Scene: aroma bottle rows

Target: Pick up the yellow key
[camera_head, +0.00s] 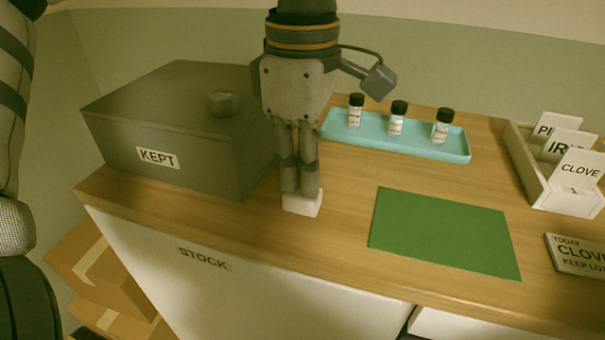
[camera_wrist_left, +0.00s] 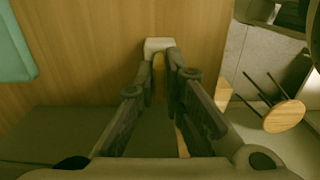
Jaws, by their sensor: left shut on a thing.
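No thing clearly recognisable as a yellow key shows in either view. My left gripper (camera_head: 301,188) points down at the table's front edge, right of the grey KEPT box. Its fingers are close together and shut on a small pale block (camera_head: 302,204), which is at or just above the wood. In the left wrist view, the pale block (camera_wrist_left: 159,45) shows at the fingertips of the left gripper (camera_wrist_left: 162,60). The fingers hide part of the block. My right gripper is out of view.
The KEPT box (camera_head: 121,137) stands close on the left. A teal tray (camera_head: 455,150) with three black-capped bottles is behind. A green mat (camera_head: 443,232) lies right. A card holder (camera_head: 530,180) and CLOVE sign (camera_head: 578,254) are far right. Wood between gripper and mat is clear.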

